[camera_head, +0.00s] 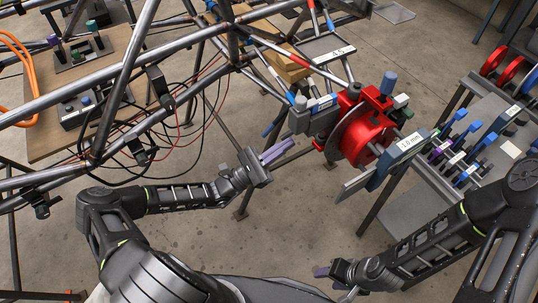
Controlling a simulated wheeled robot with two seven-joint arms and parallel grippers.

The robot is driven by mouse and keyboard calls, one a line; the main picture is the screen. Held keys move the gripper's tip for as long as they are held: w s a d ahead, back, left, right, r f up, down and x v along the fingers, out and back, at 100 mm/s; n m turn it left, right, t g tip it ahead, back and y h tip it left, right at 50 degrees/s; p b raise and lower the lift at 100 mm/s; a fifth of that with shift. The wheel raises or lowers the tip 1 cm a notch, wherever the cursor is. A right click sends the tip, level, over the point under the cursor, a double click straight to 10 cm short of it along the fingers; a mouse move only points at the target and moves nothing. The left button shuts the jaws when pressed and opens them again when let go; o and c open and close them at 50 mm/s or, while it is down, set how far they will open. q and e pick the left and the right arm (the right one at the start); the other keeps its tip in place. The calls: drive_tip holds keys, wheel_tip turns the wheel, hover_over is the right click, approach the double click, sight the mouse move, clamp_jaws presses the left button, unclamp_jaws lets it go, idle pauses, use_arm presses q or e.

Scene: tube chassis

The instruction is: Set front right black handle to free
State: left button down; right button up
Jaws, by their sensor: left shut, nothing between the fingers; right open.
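A red brake-like assembly (372,135) with a disc is mounted at the right end of the tube chassis (130,65). A small black knob (354,88) sits on its top, beside a blue cylinder (388,82). Black clamp-like parts sit on the chassis tubes, one of them upper (159,88) and one lower (140,154). I cannot tell which black part is the front right black handle. My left gripper (279,152) is shut and empty, with purplish fingers, left of and below the red assembly. My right gripper (322,271) is open and low at the bottom, away from the chassis.
A grey plate labelled 1.0 mm (409,145) juts out right of the red assembly. A workbench (408,203) with colored clamps (457,157) and red discs stands at the right. Loose cables (190,135) hang under the chassis. The concrete floor (300,225) between my grippers is clear.

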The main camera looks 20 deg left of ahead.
use_arm(q)
drive_tip(key=shift+s+a+r, duration=0.1)
drive_tip(key=shift+s+r, duration=0.15)
drive_tip(key=shift+r, duration=0.3)
drive_tip(key=shift+s+a+r, duration=0.1)
drive_tip(key=shift+s+r, duration=0.2)
drive_tip(key=shift+r, duration=0.3)
drive_tip(key=shift+s+a+r, duration=0.1)
drive_tip(key=shift+s+r, duration=0.15)
drive_tip(key=shift+r, duration=0.3)
drive_tip(key=shift+r+p, duration=0.15)
drive_tip(key=shift+p, duration=0.5)
drive_tip(key=r+g+y+p, duration=0.1)
drive_tip(key=p, duration=0.4)
drive_tip(key=s+r+g+y+p, duration=0.1)
drive_tip(key=r+y+p, duration=0.1)
drive_tip(key=p, duration=0.4)
drive_tip(key=a+r+g+y+p, duration=0.1)
drive_tip(key=r+p, duration=0.1)
drive_tip(key=p, duration=0.4)
drive_tip(key=shift+s+n+y, duration=0.2)
drive_tip(key=shift+n+y, duration=0.1)
drive_tip(key=shift+y, duration=0.1)
drive_tip(key=shift+r, duration=0.1)
